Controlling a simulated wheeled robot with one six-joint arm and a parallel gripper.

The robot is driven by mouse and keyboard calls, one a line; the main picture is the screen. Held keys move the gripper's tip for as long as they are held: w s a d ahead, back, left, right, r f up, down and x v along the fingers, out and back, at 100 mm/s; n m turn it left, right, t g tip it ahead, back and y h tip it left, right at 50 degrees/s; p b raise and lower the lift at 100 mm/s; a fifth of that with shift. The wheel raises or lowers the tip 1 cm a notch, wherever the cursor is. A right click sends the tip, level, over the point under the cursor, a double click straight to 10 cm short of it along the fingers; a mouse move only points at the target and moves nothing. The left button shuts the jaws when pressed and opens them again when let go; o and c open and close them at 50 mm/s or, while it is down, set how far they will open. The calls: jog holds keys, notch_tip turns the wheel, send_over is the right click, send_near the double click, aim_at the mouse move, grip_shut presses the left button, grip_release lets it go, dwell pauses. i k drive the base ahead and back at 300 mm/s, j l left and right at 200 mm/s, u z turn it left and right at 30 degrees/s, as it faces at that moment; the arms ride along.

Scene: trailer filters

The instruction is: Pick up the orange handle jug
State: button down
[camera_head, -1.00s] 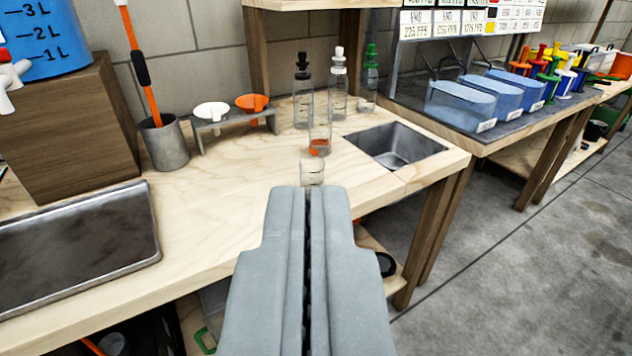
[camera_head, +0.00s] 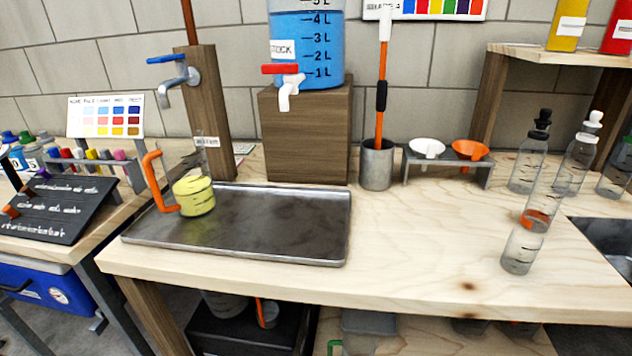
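A jug with a tall orange handle (camera_head: 159,183) stands on the dark metal tray (camera_head: 280,222), toward the tray's left side. Its body (camera_head: 196,198) looks yellow, and the handle is on its left. Below the table, another orange handle (camera_head: 260,310) shows beside a small grey container, partly hidden. My gripper is not in view now, so I cannot see whether it is open or shut.
A tap post (camera_head: 207,105) rises behind the tray, and a blue tank (camera_head: 310,48) sits on a wooden block (camera_head: 305,135). A metal cup (camera_head: 377,165), a funnel rack (camera_head: 447,168) and clear bottles (camera_head: 519,248) stand to the right. The table's front strip is clear.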

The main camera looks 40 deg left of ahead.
aim_at(183, 155)
jog(key=u, duration=1.65)
